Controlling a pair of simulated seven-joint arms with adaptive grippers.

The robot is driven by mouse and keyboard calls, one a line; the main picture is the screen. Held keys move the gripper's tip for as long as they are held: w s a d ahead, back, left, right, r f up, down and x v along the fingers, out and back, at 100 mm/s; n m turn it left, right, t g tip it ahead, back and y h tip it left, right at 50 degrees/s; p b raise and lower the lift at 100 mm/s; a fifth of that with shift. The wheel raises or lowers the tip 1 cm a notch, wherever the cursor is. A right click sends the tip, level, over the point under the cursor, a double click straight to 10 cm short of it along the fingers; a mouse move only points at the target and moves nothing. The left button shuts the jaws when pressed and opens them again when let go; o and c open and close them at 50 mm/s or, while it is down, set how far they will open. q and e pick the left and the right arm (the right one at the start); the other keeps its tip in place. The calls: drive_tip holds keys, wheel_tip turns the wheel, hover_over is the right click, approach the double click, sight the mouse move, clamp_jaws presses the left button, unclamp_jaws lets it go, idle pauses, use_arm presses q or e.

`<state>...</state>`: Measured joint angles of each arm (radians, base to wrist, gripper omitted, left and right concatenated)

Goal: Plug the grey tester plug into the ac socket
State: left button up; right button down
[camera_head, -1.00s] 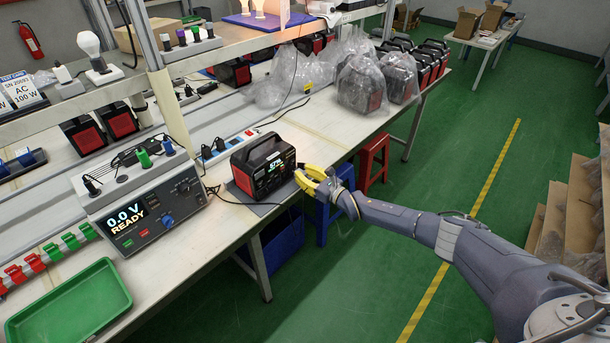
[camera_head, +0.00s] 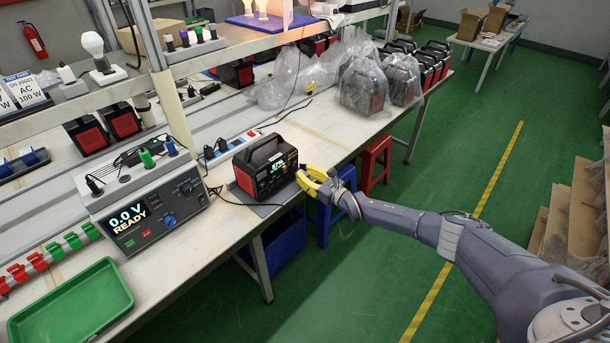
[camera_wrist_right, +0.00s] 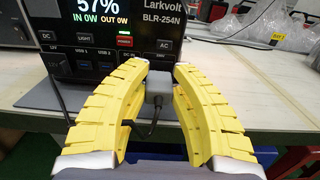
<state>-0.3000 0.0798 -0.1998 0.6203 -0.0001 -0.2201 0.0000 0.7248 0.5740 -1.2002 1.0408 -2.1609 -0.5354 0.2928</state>
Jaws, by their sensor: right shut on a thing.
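The black and red power station (camera_head: 264,168) stands on the bench with its lit display on. In the right wrist view, its front panel (camera_wrist_right: 100,45) reads 57% and has an AC button (camera_wrist_right: 165,45). My right gripper (camera_head: 305,179) is at the panel's right side, its yellow fingers shut on the grey tester plug (camera_wrist_right: 159,88). The plug is upright between the fingertips, in front of the panel below the AC button, with a dark cable hanging from it. The AC socket is hidden behind the plug and fingers, so I cannot tell whether they touch. My left gripper is not in view.
The tester box (camera_head: 150,210) reads 0.0 V READY, left of the power station. A green tray (camera_head: 70,306) lies at the bench's front left. Bagged units (camera_head: 362,88) stand behind. A red stool (camera_head: 375,160) and a blue stool (camera_head: 333,205) are by the bench.

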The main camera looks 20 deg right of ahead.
drive_tip(key=shift+x, duration=0.85)
idle(1.1)
drive_tip(key=c, duration=1.1)
unclamp_jaws()
drive_tip(key=shift+v, duration=6.05)
drive_tip(key=shift+f, duration=0.1)
